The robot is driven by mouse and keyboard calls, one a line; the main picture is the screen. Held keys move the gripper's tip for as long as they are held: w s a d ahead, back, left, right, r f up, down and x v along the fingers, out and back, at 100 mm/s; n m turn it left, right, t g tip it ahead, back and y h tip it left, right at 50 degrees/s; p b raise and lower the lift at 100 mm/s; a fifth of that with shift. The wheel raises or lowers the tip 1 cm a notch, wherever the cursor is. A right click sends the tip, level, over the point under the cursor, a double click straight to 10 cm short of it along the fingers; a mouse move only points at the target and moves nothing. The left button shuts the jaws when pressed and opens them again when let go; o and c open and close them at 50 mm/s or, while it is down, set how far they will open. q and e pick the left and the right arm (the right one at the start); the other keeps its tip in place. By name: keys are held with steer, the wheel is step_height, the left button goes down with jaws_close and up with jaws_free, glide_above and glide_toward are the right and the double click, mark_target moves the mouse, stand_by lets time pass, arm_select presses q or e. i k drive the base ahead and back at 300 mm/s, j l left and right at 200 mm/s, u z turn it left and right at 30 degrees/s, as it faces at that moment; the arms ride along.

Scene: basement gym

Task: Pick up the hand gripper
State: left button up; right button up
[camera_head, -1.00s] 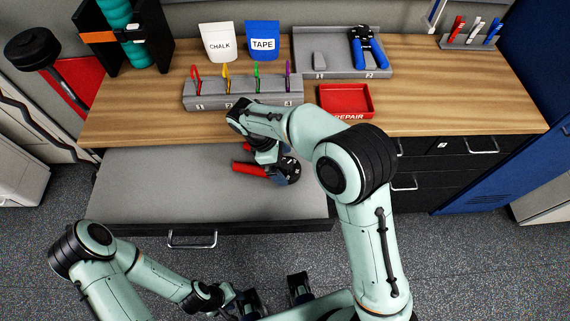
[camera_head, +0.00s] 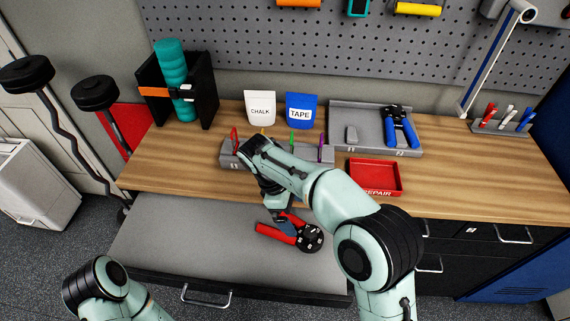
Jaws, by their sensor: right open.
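A red-handled hand gripper (camera_head: 276,234) with a black numbered dial (camera_head: 310,238) lies on the grey surface of the open drawer (camera_head: 180,245). My right gripper (camera_head: 285,222) is open and points down over the hand gripper's handles. Its fingers hide part of the handles; I cannot tell whether they touch. A second hand gripper with blue handles (camera_head: 401,128) lies in the right slot of the grey tray (camera_head: 373,143) on the wooden bench. My left arm shows only at the bottom left, and its gripper is out of view.
A grey rack (camera_head: 235,160) with several coloured clips stands behind my right wrist. A red REPAIR tray (camera_head: 375,177), a CHALK bag (camera_head: 260,108) and a TAPE bag (camera_head: 300,110) are on the bench. The drawer's left part is clear.

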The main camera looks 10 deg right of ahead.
mark_target(392, 120)
steer(key=k+l, duration=0.75)
steer(key=k, duration=0.1)
